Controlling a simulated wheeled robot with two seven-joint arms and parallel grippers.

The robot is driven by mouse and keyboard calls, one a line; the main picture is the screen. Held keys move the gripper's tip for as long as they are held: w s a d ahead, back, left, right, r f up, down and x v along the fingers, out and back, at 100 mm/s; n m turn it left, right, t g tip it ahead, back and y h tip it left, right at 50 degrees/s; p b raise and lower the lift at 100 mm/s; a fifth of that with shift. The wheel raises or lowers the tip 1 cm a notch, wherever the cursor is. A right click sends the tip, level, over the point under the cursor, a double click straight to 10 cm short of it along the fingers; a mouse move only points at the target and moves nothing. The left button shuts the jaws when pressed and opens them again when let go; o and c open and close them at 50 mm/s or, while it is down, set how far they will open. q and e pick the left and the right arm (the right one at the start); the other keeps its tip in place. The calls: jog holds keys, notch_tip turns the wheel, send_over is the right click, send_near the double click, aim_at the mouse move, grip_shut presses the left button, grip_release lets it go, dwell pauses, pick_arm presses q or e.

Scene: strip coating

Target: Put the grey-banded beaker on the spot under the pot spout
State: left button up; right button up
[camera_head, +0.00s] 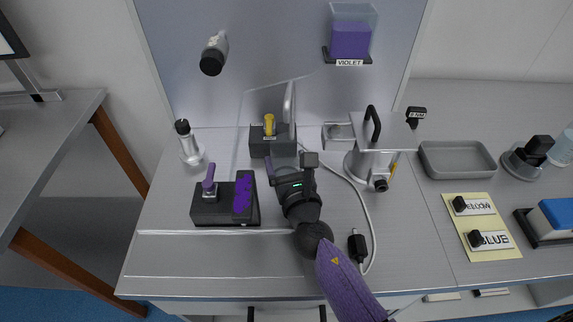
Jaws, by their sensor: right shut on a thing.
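My right gripper (291,166) reaches in from the bottom over the middle of the table. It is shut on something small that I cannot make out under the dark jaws. I cannot pick out a grey band on any beaker. A clear beaker-like vessel (564,148) is cut off by the right edge. A clear tank of violet liquid (350,40), labelled VIOLET, is on the back wall. My left gripper is out of view.
A black block (210,212) with purple parts is left of my gripper. A dark block with a yellow knob (269,124) and a clear panel stand behind. A white cable (366,215) curves right. A grey tray (457,159) and yellow label board (480,228) lie right.

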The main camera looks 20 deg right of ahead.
jog(key=o, duration=1)
jog(key=shift+r, duration=0.15)
jog(key=s, duration=1.1)
jog(key=shift+s+a+f+b, duration=0.15)
jog(key=shift+a+f+b, duration=0.05)
jog(key=shift+b, duration=0.2)
jog(key=shift+s+r, duration=0.1)
jog(key=shift+s, duration=0.25)
jog(key=shift+r, duration=0.15)
